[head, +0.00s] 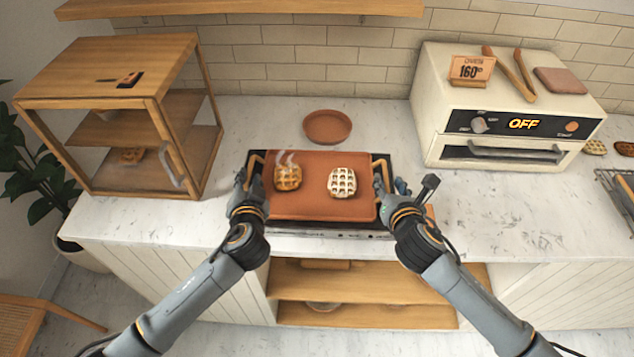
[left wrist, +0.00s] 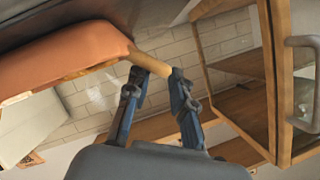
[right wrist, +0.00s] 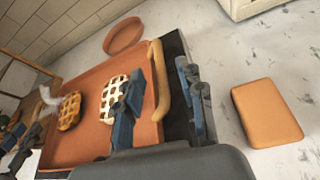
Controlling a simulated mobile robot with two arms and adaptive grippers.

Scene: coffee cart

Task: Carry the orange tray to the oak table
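The orange tray (head: 310,205) lies on the black top of an appliance set in the counter. It carries a steaming brown waffle (head: 288,178) at left and a pale, grid-topped waffle (head: 342,182) at right. Both tray ends have light wooden handles. My left gripper (head: 245,186) is at the left handle; in the left wrist view its fingers (left wrist: 158,76) stand apart with the handle (left wrist: 152,63) between them. My right gripper (head: 387,187) is at the right handle; in the right wrist view its fingers (right wrist: 158,70) stand apart on either side of the handle (right wrist: 158,95), with gaps visible.
A wooden cabinet (head: 155,108) stands at left, a cream oven (head: 430,95) reading OFF at right. A round terracotta dish (head: 327,126) sits behind the tray. A tan block (right wrist: 267,112) lies right of the tray in the right wrist view. A wooden shelf (head: 380,316) is below.

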